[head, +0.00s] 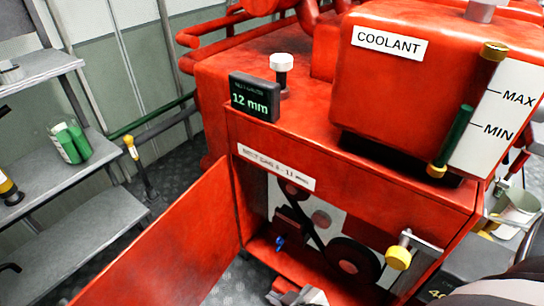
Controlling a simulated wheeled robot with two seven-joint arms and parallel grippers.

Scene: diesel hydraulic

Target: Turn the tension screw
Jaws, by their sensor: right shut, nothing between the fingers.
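The red engine housing (310,95) has an open front bay with a belt drive: a dark belt (312,232) runs around pulleys, the large one (352,264) at the lower right. A small blue part (280,242) sits low at the left of the bay. A metal crank with a yellow knob (398,258) sticks out at the right. I cannot tell for sure which of these is the tension screw. A black display (254,98) on top reads "12 mm". My right gripper (297,296) is shut and empty at the bottom edge, below the bay, partly cut off. My left gripper is not in view.
A red door panel (165,250) hangs open to the left of the bay. A label strip (276,167) runs above it. A coolant tank (410,80) with a level gauge stands on top. Grey shelves (70,200) with a green can (70,141) stand at left.

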